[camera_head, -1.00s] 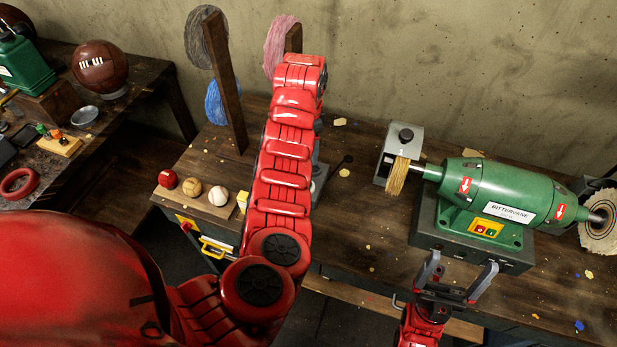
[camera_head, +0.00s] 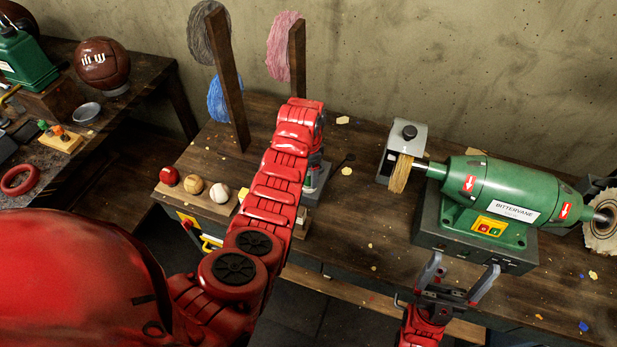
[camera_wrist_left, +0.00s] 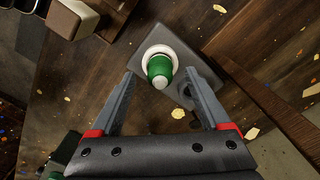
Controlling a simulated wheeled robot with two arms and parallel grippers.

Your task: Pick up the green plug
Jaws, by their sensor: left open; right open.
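In the left wrist view a green plug-like piece (camera_wrist_left: 158,68) with a pale tip sits in a white ring on a grey plate (camera_wrist_left: 205,38). It lies between the fingertips of my left gripper (camera_wrist_left: 160,76), which is open; I cannot tell whether they touch it. In the head view my left arm covers most of this spot, and part of the grey plate (camera_head: 319,190) shows beside it. My right gripper (camera_head: 465,264) is open and empty at the front of the bench, before the green machine.
A green polishing machine (camera_head: 500,195) stands on the right of the bench (camera_head: 360,225). Three balls (camera_head: 193,187) sit on a board at the left. Upright wooden posts (camera_head: 228,80) stand behind. A side table holds a small board with green and orange pieces (camera_head: 60,140).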

